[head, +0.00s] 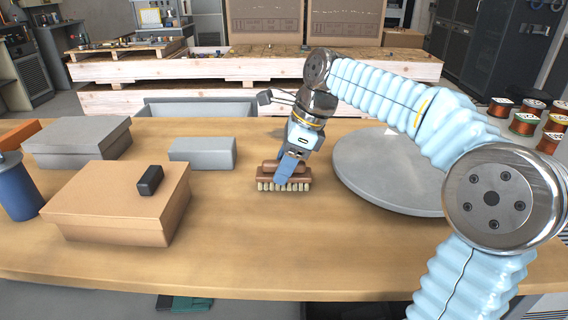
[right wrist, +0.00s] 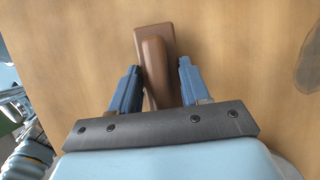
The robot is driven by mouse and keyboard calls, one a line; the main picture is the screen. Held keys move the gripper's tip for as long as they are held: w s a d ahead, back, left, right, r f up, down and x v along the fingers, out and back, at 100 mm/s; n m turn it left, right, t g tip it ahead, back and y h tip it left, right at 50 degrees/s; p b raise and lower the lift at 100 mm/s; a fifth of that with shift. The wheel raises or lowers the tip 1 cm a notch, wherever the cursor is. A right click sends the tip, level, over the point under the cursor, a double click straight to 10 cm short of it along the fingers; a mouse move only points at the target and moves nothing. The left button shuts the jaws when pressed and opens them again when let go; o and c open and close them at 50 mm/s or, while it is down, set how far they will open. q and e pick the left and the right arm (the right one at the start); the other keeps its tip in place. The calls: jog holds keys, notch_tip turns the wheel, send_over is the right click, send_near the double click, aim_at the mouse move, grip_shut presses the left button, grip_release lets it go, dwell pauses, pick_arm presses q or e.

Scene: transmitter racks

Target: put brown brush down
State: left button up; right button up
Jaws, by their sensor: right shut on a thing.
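The brown brush (head: 264,176) has a brown wooden back and pale bristles pointing down. In the head view it is at the middle of the wooden table, with its bristles at the tabletop; I cannot tell for sure whether they touch. My right gripper (head: 284,172) is over the brush from above, shut on its raised handle. In the right wrist view the brush (right wrist: 155,50) lies between the two blue fingers of my right gripper (right wrist: 155,78). My left gripper is not in view.
A grey round disc (head: 385,175) lies right of the brush. A tan box (head: 110,205) with a small black block (head: 149,180), a grey box (head: 80,140), a small grey block (head: 203,153) and a blue container (head: 20,192) stand left. The table's front middle (head: 270,245) is clear.

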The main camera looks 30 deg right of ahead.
jog(key=o, duration=0.9)
jog(key=shift+f, duration=0.1)
jog(key=shift+o, duration=0.2)
jog(key=v, duration=1.1)
jog(key=shift+s+d+r, duration=0.1)
jog(key=shift+r, duration=0.5)
